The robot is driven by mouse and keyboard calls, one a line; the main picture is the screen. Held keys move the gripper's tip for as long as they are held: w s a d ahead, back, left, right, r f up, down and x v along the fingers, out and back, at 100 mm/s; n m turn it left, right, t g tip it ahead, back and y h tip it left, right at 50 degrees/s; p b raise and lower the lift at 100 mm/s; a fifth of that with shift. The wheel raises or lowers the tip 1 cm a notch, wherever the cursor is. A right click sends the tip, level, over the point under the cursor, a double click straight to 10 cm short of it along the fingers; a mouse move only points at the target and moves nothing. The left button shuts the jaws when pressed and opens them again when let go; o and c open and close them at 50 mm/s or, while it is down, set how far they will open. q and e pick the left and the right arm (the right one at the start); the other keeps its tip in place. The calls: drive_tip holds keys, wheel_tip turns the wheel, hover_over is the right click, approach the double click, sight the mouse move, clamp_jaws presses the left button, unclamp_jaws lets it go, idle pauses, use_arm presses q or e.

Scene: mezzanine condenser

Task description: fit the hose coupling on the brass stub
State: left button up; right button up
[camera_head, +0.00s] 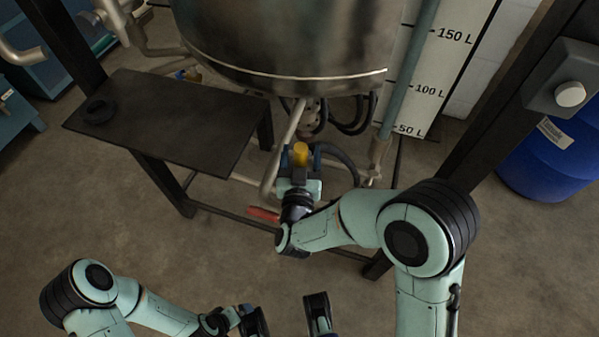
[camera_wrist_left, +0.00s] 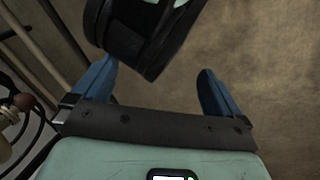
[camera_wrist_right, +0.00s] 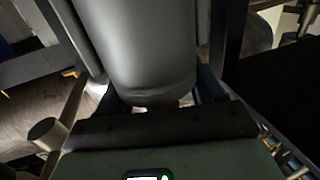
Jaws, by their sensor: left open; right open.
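My right gripper (camera_head: 300,158) is low under the steel vessel, its blue fingers open around or just over a yellow-brass piece (camera_head: 301,153); I cannot tell whether this is the stub or part of the coupling. In the right wrist view a large smooth grey rounded body (camera_wrist_right: 145,45) hides most of what lies between the fingers. A dark hose (camera_head: 345,165) curves just right of the right gripper; its coupling end is not clear. My left gripper (camera_head: 287,318) is open and empty at the bottom of the head view, far from the vessel.
The steel vessel (camera_head: 285,45) hangs above the right gripper. A dark side table (camera_head: 165,115) with a black ring (camera_head: 97,109) stands left. A red handle (camera_head: 263,214) lies low beside the frame. A blue drum (camera_head: 550,160) stands right. Floor in front is clear.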

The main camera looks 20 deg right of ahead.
use_arm(q)
drive_tip(key=w+a+t, duration=0.1)
drive_tip(key=w+a, duration=0.2)
use_arm(e)
drive_tip(key=shift+s+a, duration=0.3)
drive_tip(key=shift+s, duration=0.25)
use_arm(q)
drive_tip(key=s+d+r+g+p, duration=0.1)
drive_tip(key=s+d+r+p, duration=0.2)
drive_tip(key=s, duration=0.1)
drive_tip(key=shift+r, duration=0.25)
use_arm(e)
drive_tip(key=v, duration=1.2)
drive_tip(key=shift+s, duration=0.1)
